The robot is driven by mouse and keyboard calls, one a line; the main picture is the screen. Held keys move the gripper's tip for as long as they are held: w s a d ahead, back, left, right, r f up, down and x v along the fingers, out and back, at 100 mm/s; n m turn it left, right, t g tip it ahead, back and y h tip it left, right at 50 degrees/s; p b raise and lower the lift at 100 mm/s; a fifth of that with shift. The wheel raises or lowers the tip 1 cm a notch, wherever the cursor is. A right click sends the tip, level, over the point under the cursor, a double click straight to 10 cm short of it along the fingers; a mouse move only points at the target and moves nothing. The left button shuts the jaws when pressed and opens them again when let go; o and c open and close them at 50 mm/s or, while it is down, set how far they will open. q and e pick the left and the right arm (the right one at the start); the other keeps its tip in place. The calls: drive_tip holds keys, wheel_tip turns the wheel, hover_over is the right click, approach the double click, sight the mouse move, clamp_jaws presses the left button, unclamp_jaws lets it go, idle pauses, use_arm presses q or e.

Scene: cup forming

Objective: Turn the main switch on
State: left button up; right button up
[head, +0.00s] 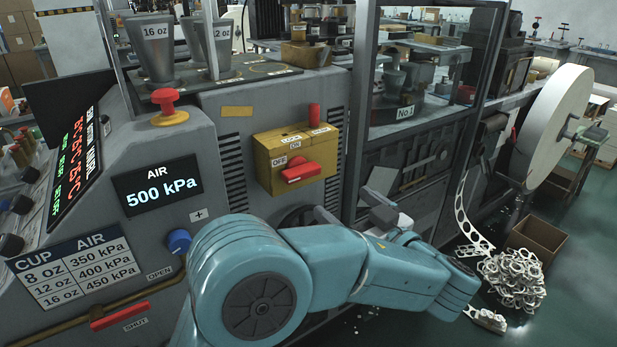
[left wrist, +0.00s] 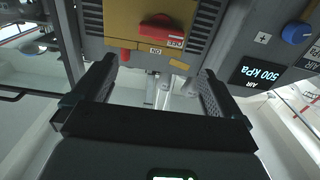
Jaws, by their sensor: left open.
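The main switch is a yellow box (head: 285,165) on the grey machine front, with a red handle (head: 301,172) lying across its lower face. Labels reading OFF and ON sit on the box. A red peg (head: 314,113) stands up at its top. In the left wrist view, which looks upside down, the yellow box (left wrist: 150,25) and its red handle (left wrist: 160,30) lie beyond the fingertips. My left gripper (left wrist: 160,75) is open and empty, apart from the handle. In the head view my teal forearm partly hides it, below and right of the box. My right gripper is out of view.
A red mushroom button (head: 168,106), an air display (head: 158,188) reading 500 kPa and a blue knob (head: 179,241) are left of the switch. A dark frame post (head: 362,110) rises to its right. Cup scrap (head: 512,280) lies on the floor.

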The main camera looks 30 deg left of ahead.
sight(305, 174)
use_arm(q)
drive_tip(key=p+x, duration=0.2)
drive_tip(key=x, duration=1)
drive_tip(key=shift+a, duration=0.4)
drive_tip(key=shift+w+a, duration=0.3)
drive_tip(key=shift+a, duration=0.15)
drive_tip(key=c, duration=0.7)
